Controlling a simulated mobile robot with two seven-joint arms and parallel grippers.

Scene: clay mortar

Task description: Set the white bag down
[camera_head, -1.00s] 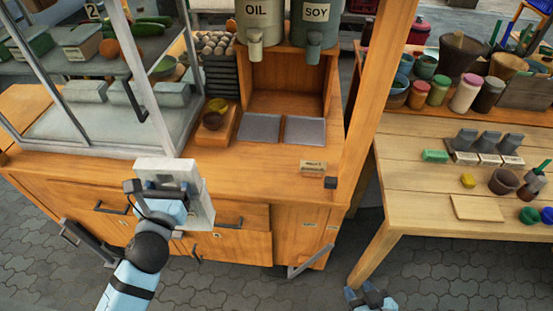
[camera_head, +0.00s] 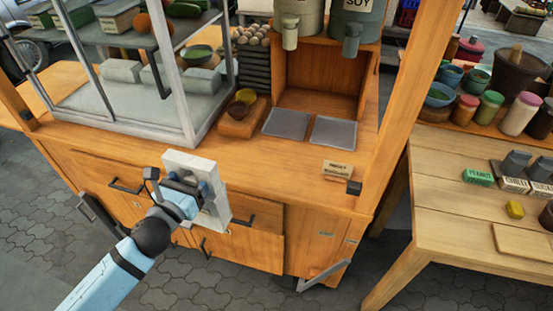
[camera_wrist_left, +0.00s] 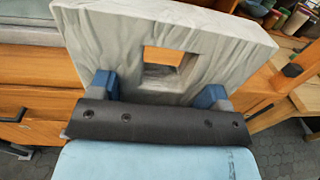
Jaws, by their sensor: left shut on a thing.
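The white bag (camera_head: 210,204) looks like a stiff pale slab with folded, creased faces and a square hole. My left gripper (camera_head: 190,188) is shut on it and holds it upright in front of the wooden cart's (camera_head: 318,175) drawer side, its top near the counter edge. In the left wrist view the bag (camera_wrist_left: 110,50) fills the upper middle. The blue fingers of the left gripper (camera_wrist_left: 158,92) grip it on either side of the hole. I cannot tell if the bag touches the cart. My right gripper is not in view.
Oil and soy dispensers (camera_head: 352,30) stand behind. A crowded wooden table (camera_head: 440,215) is at right. The counter's front strip is mostly clear.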

